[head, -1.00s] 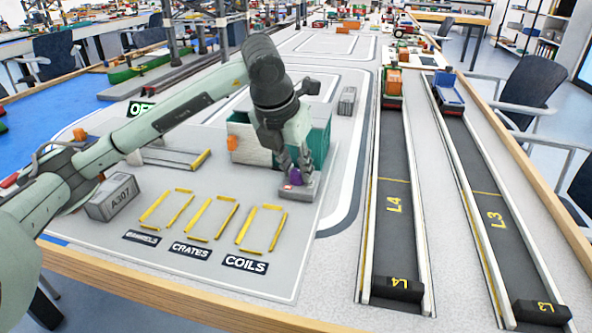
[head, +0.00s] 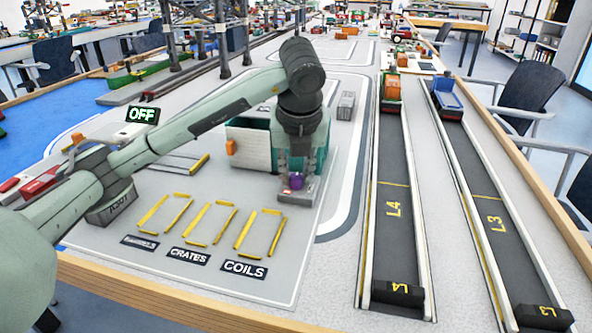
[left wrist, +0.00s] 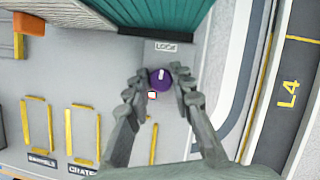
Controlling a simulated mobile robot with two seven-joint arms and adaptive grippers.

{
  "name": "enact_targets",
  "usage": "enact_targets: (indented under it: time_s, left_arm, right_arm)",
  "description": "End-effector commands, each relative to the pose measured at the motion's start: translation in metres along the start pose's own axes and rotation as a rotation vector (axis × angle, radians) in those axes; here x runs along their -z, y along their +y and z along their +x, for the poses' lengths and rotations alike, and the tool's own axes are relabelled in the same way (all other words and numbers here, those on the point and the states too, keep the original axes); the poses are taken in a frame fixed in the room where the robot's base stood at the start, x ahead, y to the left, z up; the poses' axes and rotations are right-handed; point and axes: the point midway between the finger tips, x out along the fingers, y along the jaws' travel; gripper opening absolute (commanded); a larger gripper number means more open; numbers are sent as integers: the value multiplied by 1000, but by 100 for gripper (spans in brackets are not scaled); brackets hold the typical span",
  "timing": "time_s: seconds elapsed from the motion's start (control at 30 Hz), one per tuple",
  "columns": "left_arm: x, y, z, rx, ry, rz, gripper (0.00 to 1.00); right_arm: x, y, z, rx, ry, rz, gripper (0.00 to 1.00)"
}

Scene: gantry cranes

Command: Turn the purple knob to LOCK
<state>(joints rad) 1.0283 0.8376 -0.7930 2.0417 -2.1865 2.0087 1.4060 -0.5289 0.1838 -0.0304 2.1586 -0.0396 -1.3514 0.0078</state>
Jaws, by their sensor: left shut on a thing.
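The purple knob (head: 296,181) sits on a small grey base at the near right corner of the teal container. In the left wrist view the knob (left wrist: 160,82) has a white mark pointing up the picture, towards a small plate reading LOCK (left wrist: 166,47). My left gripper (head: 297,176) comes down over the knob from above. Its two fingers (left wrist: 157,90) stand on either side of the knob and are shut on it. A small red and white marker (left wrist: 152,96) lies beside the knob. My right gripper does not show.
The teal container (head: 258,141) stands just behind the knob. A sign (head: 143,115) reads OFF. Yellow-edged bays for crates and coils (head: 258,233) lie in front. Lanes L4 (head: 391,230) and L3 (head: 480,180) run along the right.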

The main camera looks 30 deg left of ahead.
Motion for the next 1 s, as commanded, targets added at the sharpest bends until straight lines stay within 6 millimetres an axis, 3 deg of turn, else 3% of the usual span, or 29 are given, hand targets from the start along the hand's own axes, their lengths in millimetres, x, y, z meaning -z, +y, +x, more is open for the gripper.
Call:
enact_targets:
  time_s: [0.37,0.4,0.57,1.0]
  left_arm:
    - [0,0,0,-2,1,-5,0]
    - [0,0,0,-2,1,-5,24]
    - [0,0,0,-2,1,-4,44]
    - [-2,0,-9,0,-4,-5,44]
  right_arm:
    - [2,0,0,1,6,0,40]
    - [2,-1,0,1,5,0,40]
    - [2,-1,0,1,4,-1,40]
    - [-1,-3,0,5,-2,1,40]
